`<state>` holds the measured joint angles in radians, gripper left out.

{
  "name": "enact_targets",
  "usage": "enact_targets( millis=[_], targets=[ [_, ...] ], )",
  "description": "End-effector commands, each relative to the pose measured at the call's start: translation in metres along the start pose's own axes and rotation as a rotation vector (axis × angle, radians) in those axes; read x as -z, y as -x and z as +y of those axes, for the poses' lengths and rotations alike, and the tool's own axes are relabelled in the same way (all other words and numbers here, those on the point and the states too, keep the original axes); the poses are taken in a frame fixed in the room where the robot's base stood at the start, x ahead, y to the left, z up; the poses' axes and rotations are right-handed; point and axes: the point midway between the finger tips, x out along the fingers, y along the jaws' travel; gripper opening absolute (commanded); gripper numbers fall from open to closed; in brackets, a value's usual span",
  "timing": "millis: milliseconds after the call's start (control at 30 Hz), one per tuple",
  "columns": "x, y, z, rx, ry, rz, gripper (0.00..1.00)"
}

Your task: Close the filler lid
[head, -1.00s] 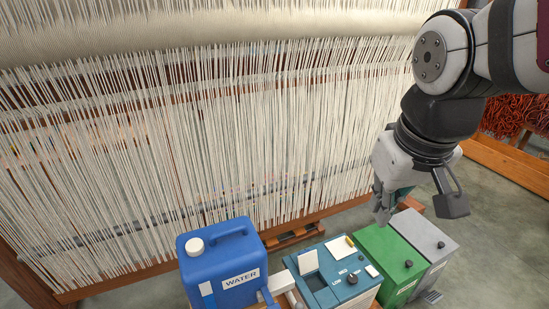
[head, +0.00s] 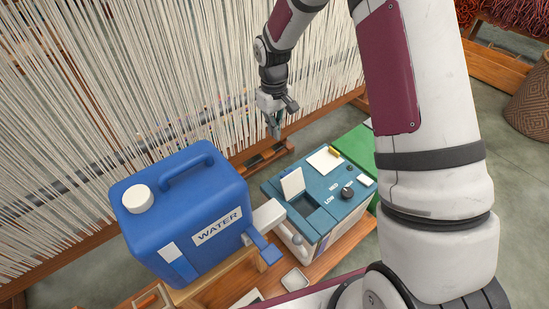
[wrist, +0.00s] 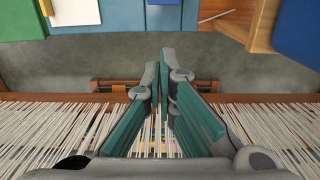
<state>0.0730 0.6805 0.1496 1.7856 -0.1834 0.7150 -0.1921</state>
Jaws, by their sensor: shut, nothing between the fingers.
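The filler lid (head: 292,184) is a pale flap standing upright, open, at the left part of the teal box (head: 332,213). A dark recessed opening lies in front of it. My gripper (head: 273,130) is shut and empty, pointing down behind the box, between it and the loom, apart from the lid. In the wrist view the shut fingers (wrist: 160,82) hang over the floor and loom threads, and the teal box's top (wrist: 110,18) shows at the upper edge. I cannot clearly make out the lid there.
A blue water container (head: 190,215) with a white cap stands left of the teal box, its spout towards it. A green box (head: 357,146) stands to the right. The loom threads (head: 90,110) fill the back. A small tray (head: 296,280) lies in front.

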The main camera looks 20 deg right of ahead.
Motion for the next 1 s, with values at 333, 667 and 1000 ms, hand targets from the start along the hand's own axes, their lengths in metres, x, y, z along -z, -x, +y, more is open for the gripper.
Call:
enact_targets(
  millis=[333, 667, 1000],
  targets=[
    [0.010, -0.052, 0.000, 0.016, 0.017, -0.016, 0.00],
    [0.008, -0.114, -0.001, 0.016, 0.016, -0.018, 0.00],
    [-0.017, -0.130, -0.001, 0.015, 0.015, -0.014, 0.00]
  ],
)
